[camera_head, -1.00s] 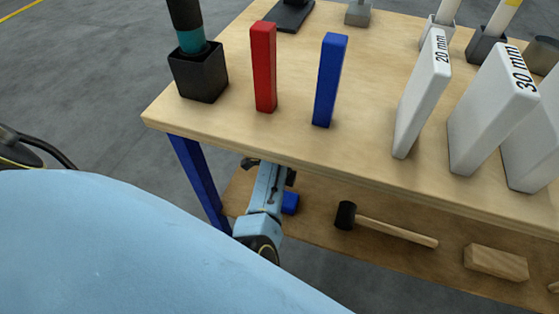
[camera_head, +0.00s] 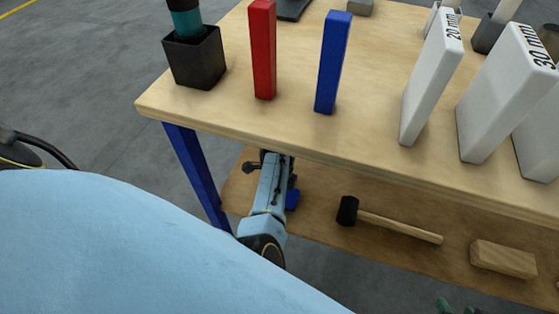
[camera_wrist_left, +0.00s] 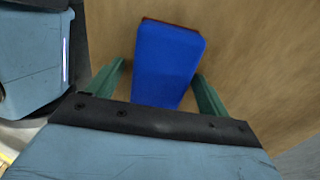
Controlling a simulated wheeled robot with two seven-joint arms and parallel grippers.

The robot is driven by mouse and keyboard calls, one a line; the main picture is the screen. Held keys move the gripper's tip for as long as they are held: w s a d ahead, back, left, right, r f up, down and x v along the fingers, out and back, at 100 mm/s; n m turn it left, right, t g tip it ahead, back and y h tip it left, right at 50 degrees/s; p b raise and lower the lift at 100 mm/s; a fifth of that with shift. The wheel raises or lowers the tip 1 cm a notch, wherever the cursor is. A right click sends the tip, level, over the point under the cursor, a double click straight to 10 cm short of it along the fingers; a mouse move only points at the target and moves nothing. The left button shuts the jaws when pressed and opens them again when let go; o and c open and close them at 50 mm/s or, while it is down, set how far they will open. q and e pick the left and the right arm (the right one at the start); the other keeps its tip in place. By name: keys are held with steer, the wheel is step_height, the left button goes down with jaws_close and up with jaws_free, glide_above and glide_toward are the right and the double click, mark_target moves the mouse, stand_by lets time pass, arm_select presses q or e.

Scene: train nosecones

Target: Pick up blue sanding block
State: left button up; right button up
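The blue sanding block (camera_wrist_left: 165,65) lies on the wooden lower shelf, with a dark reddish edge on its far side in the left wrist view. In the head view only a small blue part of it (camera_head: 292,200) shows beside my left arm. My left gripper (camera_wrist_left: 161,72) is open, its green fingers on either side of the block, with a visible gap at the left finger. Its fingertips are hidden under the tabletop in the head view. My right gripper (camera_head: 455,307) shows only green fingertips at the bottom edge, apart and empty.
The tabletop (camera_head: 240,130) overhangs the lower shelf (camera_head: 330,235), above my left gripper. A mallet (camera_head: 395,225) and a wooden block (camera_head: 503,259) lie on the shelf to the right. A blue table leg (camera_head: 195,170) stands left. Upright red (camera_head: 263,50) and blue (camera_head: 332,62) blocks stand on top.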

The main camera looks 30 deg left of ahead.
arm_select(q)
steer(key=c, duration=1.1)
steer(key=shift+o, duration=0.2)
